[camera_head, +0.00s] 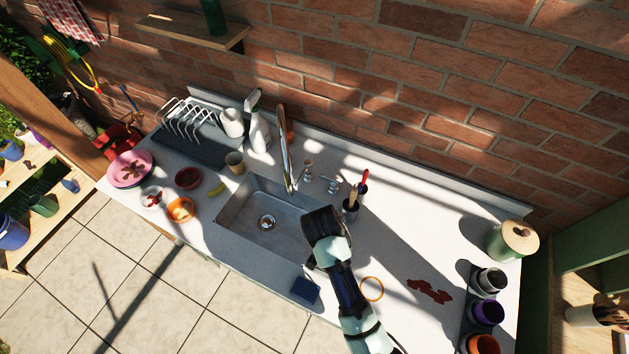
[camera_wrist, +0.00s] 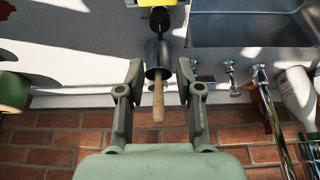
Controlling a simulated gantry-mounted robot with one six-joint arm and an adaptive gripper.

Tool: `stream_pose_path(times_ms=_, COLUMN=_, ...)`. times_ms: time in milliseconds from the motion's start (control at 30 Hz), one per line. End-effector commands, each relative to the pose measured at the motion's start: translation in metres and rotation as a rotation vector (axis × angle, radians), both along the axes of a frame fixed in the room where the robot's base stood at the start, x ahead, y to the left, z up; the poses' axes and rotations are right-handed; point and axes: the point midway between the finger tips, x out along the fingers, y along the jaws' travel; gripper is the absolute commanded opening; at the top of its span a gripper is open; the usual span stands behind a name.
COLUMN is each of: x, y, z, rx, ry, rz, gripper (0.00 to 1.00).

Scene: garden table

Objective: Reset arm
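My arm (camera_head: 342,280) reaches over the counter at the front right edge of the sink; its fingers are hard to make out in the head view. In the wrist view my gripper (camera_wrist: 157,80) is open, its two fingers wide apart and holding nothing. A wooden handle (camera_wrist: 158,102) standing in a grey metal holder (camera_wrist: 157,60) appears between the fingers, with clear gaps on both sides. The holder also shows in the head view (camera_head: 350,208), just behind and right of my arm's end, with a red-tipped tool (camera_head: 364,178) in it.
The steel sink (camera_head: 250,215) and tap (camera_head: 284,150) lie to the left. A blue sponge (camera_head: 305,291) and an orange ring (camera_head: 372,289) lie near the front edge. A red stain (camera_head: 430,291), dark cups (camera_head: 488,312) and a green canister (camera_head: 513,241) are at right. A brick wall runs behind.

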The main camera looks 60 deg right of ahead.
Motion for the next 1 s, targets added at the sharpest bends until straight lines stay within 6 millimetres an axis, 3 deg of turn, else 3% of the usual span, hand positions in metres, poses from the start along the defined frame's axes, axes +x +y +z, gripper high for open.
stream_pose_path(times_ms=333, x=0.002, y=0.001, z=0.002, rx=-0.002, ry=-0.003, rz=0.008, gripper=0.35)
stream_pose_path(times_ms=467, x=0.032, y=0.026, z=0.037, rx=-0.038, ry=-0.058, rz=0.162, gripper=0.35)
stream_pose_path(times_ms=567, x=0.073, y=0.073, z=0.091, rx=-0.101, ry=-0.143, rz=0.409, gripper=0.35)
stream_pose_path(times_ms=700, x=0.115, y=0.159, z=0.178, rx=-0.226, ry=-0.282, rz=0.795, gripper=0.35)
stream_pose_path(times_ms=800, x=0.126, y=0.222, z=0.238, rx=-0.326, ry=-0.384, rz=1.042, gripper=0.35)
stream_pose_path(times_ms=900, x=0.124, y=0.274, z=0.287, rx=-0.421, ry=-0.473, rz=1.236, gripper=0.35)
stream_pose_path(times_ms=1000, x=0.117, y=0.308, z=0.319, rx=-0.492, ry=-0.536, rz=1.358, gripper=0.35)
